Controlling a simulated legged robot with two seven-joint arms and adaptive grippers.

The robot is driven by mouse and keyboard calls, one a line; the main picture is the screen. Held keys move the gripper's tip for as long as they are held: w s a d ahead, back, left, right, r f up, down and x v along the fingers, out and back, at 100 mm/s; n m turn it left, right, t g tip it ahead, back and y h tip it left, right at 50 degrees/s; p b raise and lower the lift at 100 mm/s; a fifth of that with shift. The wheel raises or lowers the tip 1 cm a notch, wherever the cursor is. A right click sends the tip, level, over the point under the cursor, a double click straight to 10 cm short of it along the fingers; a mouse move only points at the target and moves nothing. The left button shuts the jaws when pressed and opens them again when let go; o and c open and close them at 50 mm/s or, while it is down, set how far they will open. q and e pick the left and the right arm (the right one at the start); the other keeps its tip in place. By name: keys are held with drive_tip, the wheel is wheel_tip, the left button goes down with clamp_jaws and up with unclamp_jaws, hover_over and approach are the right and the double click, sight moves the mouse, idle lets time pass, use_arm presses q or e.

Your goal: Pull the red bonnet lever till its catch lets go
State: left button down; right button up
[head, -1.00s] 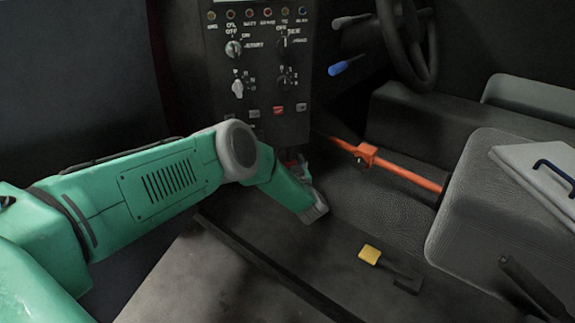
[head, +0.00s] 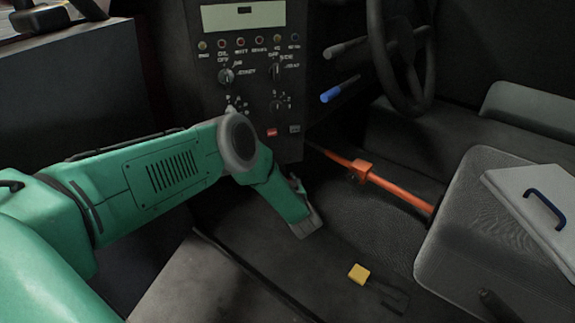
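No lever that I can surely name as the red bonnet lever shows. My green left arm reaches in from the left and bends down in front of the foot of the black control panel (head: 292,150). Its grey end cap hangs over the dark floor. A small dark and grey part shows just behind the forearm; I cannot tell what it is. My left gripper is hidden behind the arm, so its grip does not show. My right gripper is out of the picture. An orange-red bar (head: 400,191) with a block on it slopes from the panel to the seat.
A blue-tipped stalk (head: 340,90) and a steering wheel (head: 420,98) are at the upper right. A grey seat (head: 455,235) with a white lidded case (head: 535,205) stands at the right. A yellow-topped pedal (head: 359,273) is on the floor (head: 200,285).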

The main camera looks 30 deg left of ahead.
use_arm(q)
drive_tip(key=g+h+p, duration=0.1)
drive_tip(key=s+d+h+p, duration=0.1)
drive_tip(key=shift+d+r+g+h, duration=0.25)
drive_tip(key=shift+g+h, duration=0.05)
drive_tip(key=shift+g, duration=0.1)
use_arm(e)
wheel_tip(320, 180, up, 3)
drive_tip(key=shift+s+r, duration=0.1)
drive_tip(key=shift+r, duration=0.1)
use_arm(q)
drive_tip(key=c, duration=0.6)
unclamp_jaws()
drive_tip(key=shift+c, duration=0.2)
